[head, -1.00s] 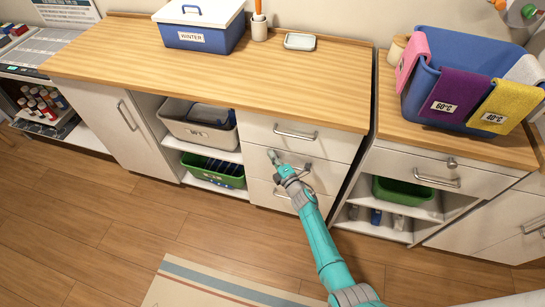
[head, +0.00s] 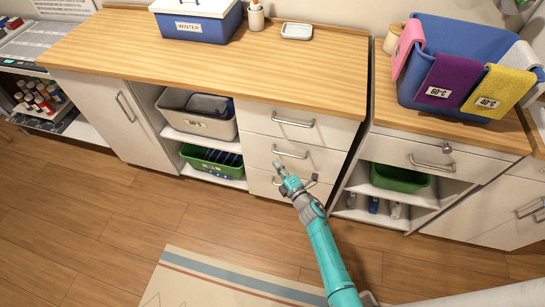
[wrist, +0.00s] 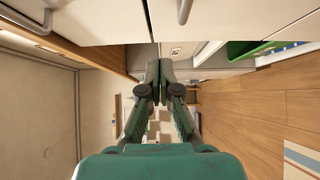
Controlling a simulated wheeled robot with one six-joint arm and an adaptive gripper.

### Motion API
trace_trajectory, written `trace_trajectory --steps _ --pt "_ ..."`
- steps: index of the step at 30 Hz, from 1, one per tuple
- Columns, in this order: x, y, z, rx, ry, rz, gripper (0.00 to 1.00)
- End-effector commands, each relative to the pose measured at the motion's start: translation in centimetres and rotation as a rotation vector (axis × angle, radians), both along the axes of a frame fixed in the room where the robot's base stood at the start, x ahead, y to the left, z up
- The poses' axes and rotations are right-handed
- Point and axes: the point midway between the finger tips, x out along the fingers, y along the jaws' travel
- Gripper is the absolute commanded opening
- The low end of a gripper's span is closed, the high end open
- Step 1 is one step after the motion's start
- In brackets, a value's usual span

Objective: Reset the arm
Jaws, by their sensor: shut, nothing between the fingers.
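My gripper (head: 280,166) is at the end of my teal arm, in front of the white drawer stack (head: 292,130) in the head view. It appears near the lower drawers, and the drawers look closed. In the wrist view my gripper (wrist: 160,85) has its two dark green fingers together with nothing between them. The exact gap between the gripper and the drawer fronts cannot be told.
A wooden counter (head: 290,75) carries a blue WINTER box (head: 200,22) and a small dish (head: 297,31). A blue basket (head: 450,45) with hanging cloths stands at right. Open shelves hold a grey bin (head: 197,118) and green bins. The wooden floor (head: 130,225) is largely clear.

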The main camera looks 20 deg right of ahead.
Motion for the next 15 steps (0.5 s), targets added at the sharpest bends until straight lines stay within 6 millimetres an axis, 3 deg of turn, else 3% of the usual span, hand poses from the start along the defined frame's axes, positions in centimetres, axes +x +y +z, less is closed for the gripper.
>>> trace_trajectory --steps 6,15 --pt "-2.4 -0.4 0.0 0.000 0.000 0.000 0.00" --pt "-3.0 -0.4 0.0 0.000 0.000 0.001 0.00"
